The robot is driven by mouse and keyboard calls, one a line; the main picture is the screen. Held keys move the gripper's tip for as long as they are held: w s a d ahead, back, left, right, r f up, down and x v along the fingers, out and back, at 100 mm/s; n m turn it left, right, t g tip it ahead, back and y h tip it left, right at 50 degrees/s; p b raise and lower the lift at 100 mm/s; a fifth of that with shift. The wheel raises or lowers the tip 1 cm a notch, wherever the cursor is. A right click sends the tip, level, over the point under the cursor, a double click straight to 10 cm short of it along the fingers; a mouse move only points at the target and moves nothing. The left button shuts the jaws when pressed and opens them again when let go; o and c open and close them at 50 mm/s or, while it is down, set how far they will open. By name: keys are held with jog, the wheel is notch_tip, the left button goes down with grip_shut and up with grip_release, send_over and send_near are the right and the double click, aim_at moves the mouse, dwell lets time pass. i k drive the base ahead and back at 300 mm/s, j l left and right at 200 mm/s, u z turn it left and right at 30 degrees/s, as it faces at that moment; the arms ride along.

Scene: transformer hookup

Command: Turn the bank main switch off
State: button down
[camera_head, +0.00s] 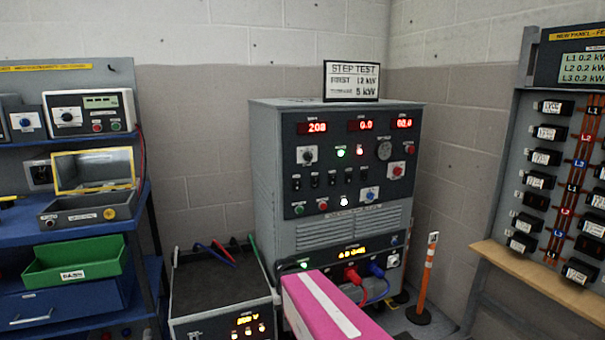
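The load bank cabinet (262,165) stands upright against the back wall, with a dark control panel on its front. Red displays on the panel read about 208, 0.0 and 00.0. A black rotary knob on a light plate (307,155) is at the panel's upper left. A red rotary knob on a light plate (397,170) is at the right. A blue knob (371,194) is lower right. A row of small black toggles (331,178) runs between them. The labels are too small to read, so I cannot tell which control is the main switch.
A step test sign (351,81) stands on the cabinet. A dark-topped instrument (220,285) with several leads is in front at left. An orange post (427,275) and a breaker panel (520,130) are at right.

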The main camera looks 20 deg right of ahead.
aim_at(397, 171)
jog(key=z, duration=1.25)
